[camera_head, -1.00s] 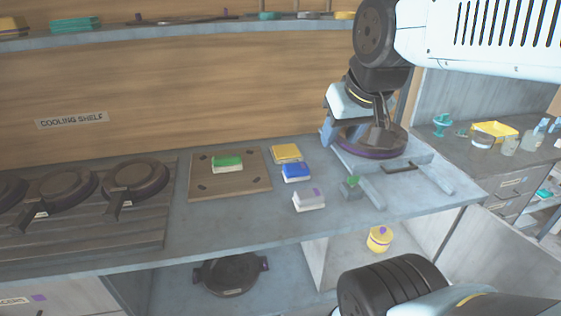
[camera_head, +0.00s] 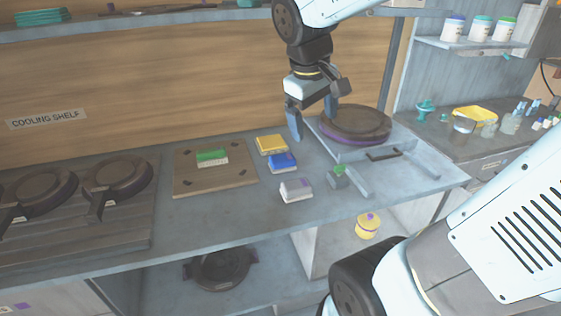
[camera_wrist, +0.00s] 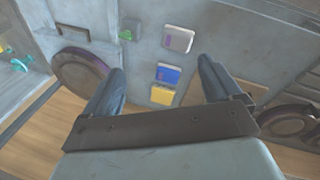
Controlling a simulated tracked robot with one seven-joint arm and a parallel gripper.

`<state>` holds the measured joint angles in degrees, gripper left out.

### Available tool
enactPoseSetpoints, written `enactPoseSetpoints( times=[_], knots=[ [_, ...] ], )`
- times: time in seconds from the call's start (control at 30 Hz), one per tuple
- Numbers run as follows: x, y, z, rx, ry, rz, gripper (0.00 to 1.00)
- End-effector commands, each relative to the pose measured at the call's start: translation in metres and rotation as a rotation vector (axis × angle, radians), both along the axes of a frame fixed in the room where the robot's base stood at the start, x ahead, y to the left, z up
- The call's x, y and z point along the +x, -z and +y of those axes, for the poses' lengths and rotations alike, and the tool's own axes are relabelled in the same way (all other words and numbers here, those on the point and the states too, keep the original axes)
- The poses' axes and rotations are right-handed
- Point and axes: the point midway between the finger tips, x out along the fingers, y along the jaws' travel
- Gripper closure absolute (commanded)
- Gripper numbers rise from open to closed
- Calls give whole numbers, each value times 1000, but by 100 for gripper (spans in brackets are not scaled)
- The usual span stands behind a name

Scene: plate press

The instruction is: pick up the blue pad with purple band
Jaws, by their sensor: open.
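The blue pad (camera_head: 282,161) lies on the grey counter, between a yellow pad (camera_head: 271,145) and a white-grey pad with a purple patch (camera_head: 296,189). In the wrist view the blue pad (camera_wrist: 168,76) shows between my fingers, with the yellow pad (camera_wrist: 162,95) nearer the palm and the white-grey pad (camera_wrist: 178,39) farther out. A purple band on the blue pad is too small to make out clearly. My gripper (camera_head: 314,112) is open and empty, above the counter behind and right of the blue pad. Its fingers (camera_wrist: 162,69) spread wider than the pad.
A green pad (camera_head: 212,157) sits on a wooden board (camera_head: 188,184) to the left. A round dark press plate with a purple rim (camera_head: 355,124) stands to the right. A small grey block with green top (camera_head: 338,176) lies near the press. An overhead shelf (camera_head: 140,22) runs behind.

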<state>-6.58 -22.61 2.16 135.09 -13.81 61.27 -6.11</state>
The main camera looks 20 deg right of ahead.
Motion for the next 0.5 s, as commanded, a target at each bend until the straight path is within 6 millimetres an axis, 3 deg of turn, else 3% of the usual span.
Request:
enactPoseSetpoints(
  times=[0.5],
  knots=[
    [93,57,27,-363,-368,408,8]
  ],
)
